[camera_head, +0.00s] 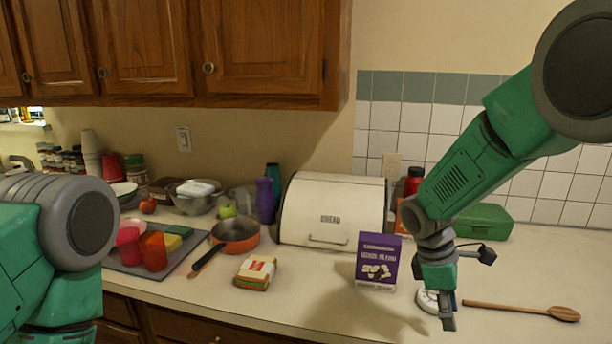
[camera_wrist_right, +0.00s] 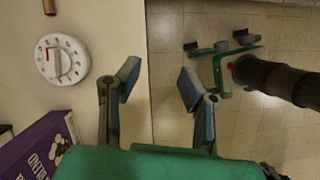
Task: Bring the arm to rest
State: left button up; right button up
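My right arm reaches in from the upper right in the head view, and its gripper (camera_head: 447,312) points down over the counter near the front edge. In the right wrist view the two fingers of the gripper (camera_wrist_right: 158,82) are spread apart, with nothing between them but the counter edge and floor below. My left arm (camera_head: 50,240) shows at the left of the head view; its gripper is out of the picture.
A white dial timer (camera_head: 427,301) lies beside the right gripper; it also shows in the wrist view (camera_wrist_right: 62,60). A purple box (camera_head: 378,258) stands left of it, a wooden spoon (camera_head: 525,309) lies right. Behind are a bread box (camera_head: 330,212) and green case (camera_head: 484,222).

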jog(key=s+f+m+y+b, duration=0.1)
jog(key=s+f+m+b, duration=0.1)
jog(key=s+f, duration=0.45)
jog(key=s+f+m+y+b, duration=0.1)
jog(key=s+f+b, duration=0.15)
jog(key=f, duration=0.65)
jog(key=s+f+m+y+b, duration=0.1)
jog(key=s+f+m, duration=0.1)
jog(key=s+f, duration=0.45)
jog(key=s+f+m+t+b, duration=0.1)
jog(key=s+f+m+b, duration=0.1)
jog(key=s+f, duration=0.3)
jog(key=s+d+f+m+t+b, duration=0.1)
jog(key=s+f+m+b, duration=0.2)
jog(key=s, duration=0.7)
notch_tip(320, 180, down, 3)
jog(key=shift+s+d+r+m+y, duration=0.1)
jog(key=shift+s+d+m+y, duration=0.2)
jog(key=shift+m, duration=0.7)
jog(key=shift+w, duration=0.1)
